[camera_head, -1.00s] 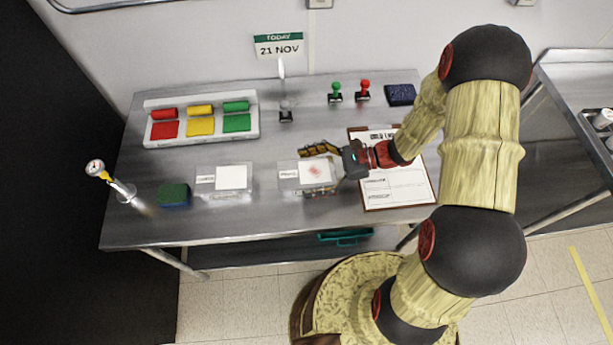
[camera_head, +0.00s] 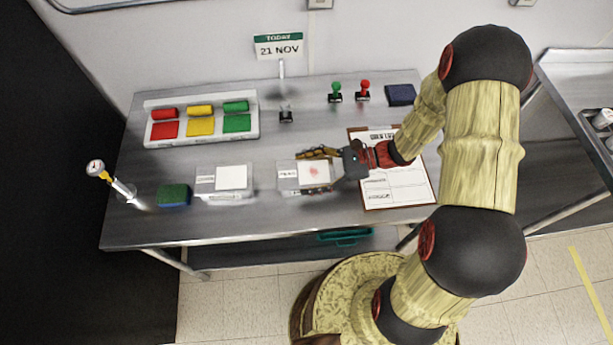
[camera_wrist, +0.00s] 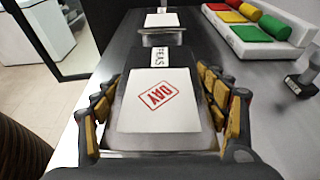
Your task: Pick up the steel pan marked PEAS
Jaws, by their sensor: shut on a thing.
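The steel pan marked PEAS (camera_wrist: 210,141) lies between the yellow-padded fingers of my gripper (camera_wrist: 160,112) in the wrist view. Its lid bears a white label with a red DAY stamp and a PEAS strip at the far end. In the head view the pan (camera_head: 289,188) is on the steel table, and my gripper (camera_head: 322,171) reaches it from the right, with fingers along its sides. My gripper is shut on the pan. Whether the pan's base touches the table is hard to tell.
A second pan (camera_head: 209,193) with a blank white label stands to the left. Beyond are a tray of coloured pads (camera_head: 180,138) and several stamps (camera_head: 335,92). A clipboard (camera_head: 410,190) lies under my forearm. A green-blue sponge (camera_head: 173,195) and a thermometer in a clear holder (camera_head: 122,190) stand at left.

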